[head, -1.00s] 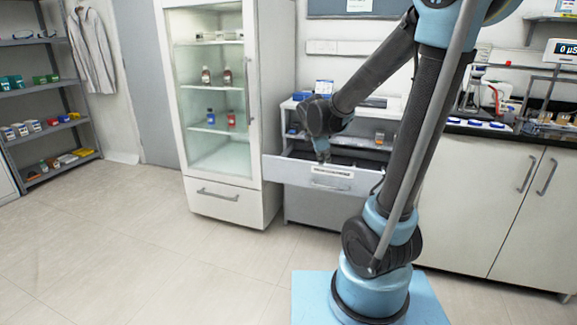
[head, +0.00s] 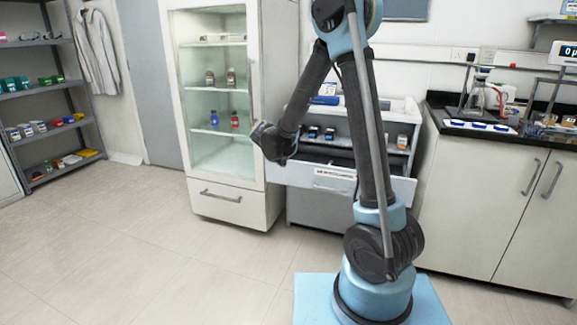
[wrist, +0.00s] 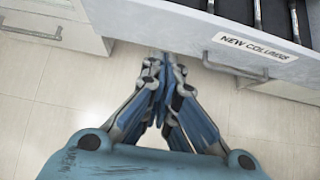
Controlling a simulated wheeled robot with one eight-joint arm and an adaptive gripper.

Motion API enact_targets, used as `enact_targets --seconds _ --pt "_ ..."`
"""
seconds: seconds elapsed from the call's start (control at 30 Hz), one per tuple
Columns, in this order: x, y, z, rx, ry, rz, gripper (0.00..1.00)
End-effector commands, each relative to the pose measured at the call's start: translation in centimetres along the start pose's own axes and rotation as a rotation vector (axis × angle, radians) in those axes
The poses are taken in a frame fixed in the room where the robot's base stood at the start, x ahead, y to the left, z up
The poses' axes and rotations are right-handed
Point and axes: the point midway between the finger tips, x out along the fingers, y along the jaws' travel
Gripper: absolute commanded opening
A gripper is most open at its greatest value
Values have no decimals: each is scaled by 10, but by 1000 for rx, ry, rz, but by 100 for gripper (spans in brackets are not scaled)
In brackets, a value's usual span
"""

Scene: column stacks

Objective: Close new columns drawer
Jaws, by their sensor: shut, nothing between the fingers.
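The new columns drawer (head: 392,187) stands pulled out from a low white cabinet in the head view. In the head view my arm hides part of the drawer front, and the gripper's fingers are hidden behind the wrist.
A glass-door cabinet (head: 213,105) with bottles stands left of the drawer. A black-topped counter (head: 470,128) with lab equipment is at the right. A shelf (head: 45,92) with boxes stands at the far left. The tiled floor in front is clear.

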Motion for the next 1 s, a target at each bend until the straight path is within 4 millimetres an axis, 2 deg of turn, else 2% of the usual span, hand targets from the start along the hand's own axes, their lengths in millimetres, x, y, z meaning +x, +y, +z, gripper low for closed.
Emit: enact_targets --seconds 0.77,1.0 --pt "99 -1 0 4 0 -1 0" --pt "118 -1 23 5 1 0 0"
